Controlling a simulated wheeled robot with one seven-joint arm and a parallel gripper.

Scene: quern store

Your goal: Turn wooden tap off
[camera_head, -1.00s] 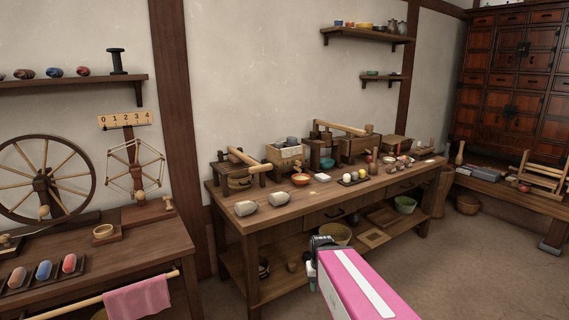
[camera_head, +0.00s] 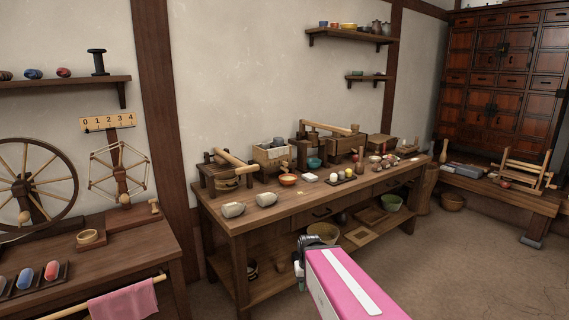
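I cannot clearly make out a wooden tap; the small wooden fittings on the long workbench (camera_head: 300,206) are too small to tell apart. A wooden box (camera_head: 342,147) stands at the back of that bench, with small upright wooden pieces in front of it. A lidded wooden press with a long handle (camera_head: 228,158) stands at the bench's left end. My gripper (camera_head: 299,268), dark and small at the end of my pink arm, is in front of the bench, below its top edge and apart from the box. Its fingers are mostly hidden.
Two pale stone rollers (camera_head: 233,210) lie near the bench's front left corner. A spinning-wheel table (camera_head: 140,252) is at left. Floor at right (camera_head: 450,265) is clear.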

